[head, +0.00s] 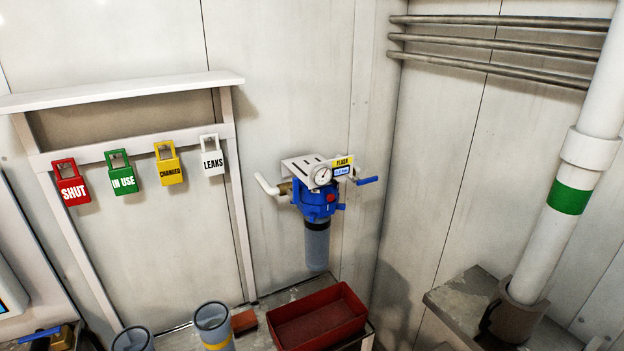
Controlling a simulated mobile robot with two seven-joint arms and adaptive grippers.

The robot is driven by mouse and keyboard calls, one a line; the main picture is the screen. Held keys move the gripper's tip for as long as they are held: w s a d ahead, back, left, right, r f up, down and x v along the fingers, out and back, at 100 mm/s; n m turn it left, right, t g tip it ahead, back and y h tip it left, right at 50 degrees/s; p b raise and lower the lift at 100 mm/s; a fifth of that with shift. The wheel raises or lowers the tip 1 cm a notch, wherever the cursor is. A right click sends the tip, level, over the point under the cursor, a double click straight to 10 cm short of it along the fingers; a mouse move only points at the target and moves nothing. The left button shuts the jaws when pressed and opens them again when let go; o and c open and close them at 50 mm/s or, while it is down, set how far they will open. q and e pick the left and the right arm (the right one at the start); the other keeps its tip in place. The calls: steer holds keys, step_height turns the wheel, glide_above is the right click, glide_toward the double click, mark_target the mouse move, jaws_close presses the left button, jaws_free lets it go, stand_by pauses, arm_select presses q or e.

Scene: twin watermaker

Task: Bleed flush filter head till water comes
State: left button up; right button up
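The flush filter head (319,201) is blue and mounted on the back wall, right of the middle in the head view. A grey filter bowl (317,246) hangs below it. A white bracket above it carries a round gauge (322,176) and a yellow label reading FLUSH (343,162). A small red round part (331,197), perhaps the bleed button, is on the head's front. A blue-handled valve (367,181) sticks out to the right and a white pipe elbow (267,184) to the left. No water shows. Neither gripper is in view.
A red tray (318,330) stands on the bench below the filter. Two grey cylinders (213,326) stand to its left. Hanging tags (71,187) read SHUT, IN USE, CHANGED and LEAKS. A thick white pipe (582,160) rises at right. The space before the filter is clear.

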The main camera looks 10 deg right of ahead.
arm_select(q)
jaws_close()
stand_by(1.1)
